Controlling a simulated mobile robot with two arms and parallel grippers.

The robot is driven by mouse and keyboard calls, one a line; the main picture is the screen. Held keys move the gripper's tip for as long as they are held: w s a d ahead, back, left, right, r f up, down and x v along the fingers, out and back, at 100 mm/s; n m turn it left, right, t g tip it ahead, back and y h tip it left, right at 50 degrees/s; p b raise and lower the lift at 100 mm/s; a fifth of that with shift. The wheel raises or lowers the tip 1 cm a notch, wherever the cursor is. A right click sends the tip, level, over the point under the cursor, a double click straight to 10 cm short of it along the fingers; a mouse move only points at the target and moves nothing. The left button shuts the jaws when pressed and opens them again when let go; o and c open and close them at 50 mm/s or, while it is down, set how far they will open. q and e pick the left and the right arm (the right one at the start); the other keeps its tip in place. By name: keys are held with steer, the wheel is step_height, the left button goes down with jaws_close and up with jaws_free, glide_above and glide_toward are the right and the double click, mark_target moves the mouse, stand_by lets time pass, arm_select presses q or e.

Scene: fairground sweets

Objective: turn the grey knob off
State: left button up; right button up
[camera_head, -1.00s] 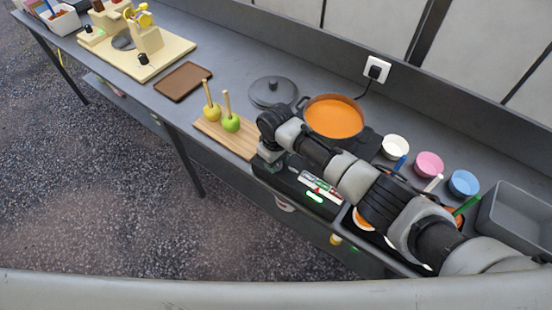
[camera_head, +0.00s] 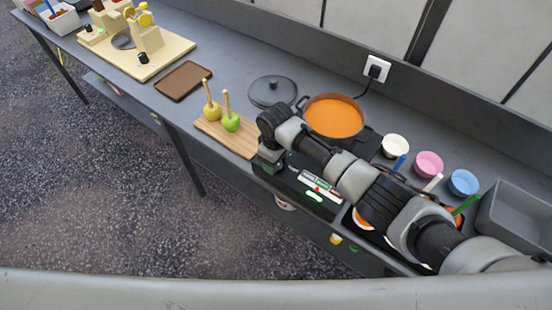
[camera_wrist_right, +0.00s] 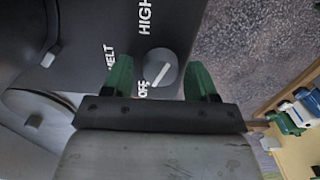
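The grey knob (camera_wrist_right: 161,68) is on the dark panel of the cooker (camera_wrist_right: 90,25) in the right wrist view. It has a white line whose lower end lies near the word OFF; MELT and HIGH are printed further round. My right gripper (camera_wrist_right: 160,80) has its two green fingers on either side of the knob, open, with small gaps showing. In the head view my right gripper (camera_head: 269,158) is at the cooker's front left, its fingers hidden. A pan of orange liquid (camera_head: 334,117) sits on the cooker. My left gripper is not in view.
White (camera_head: 396,146), pink (camera_head: 429,163) and blue bowls (camera_head: 463,182) and a grey tray (camera_head: 515,218) are at right.

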steer(key=shift+o, duration=0.4)
step_height(320, 180, up, 11)
steer(key=b, duration=0.1)
steer(key=shift+b, duration=0.4)
steer(key=shift+f, duration=0.15)
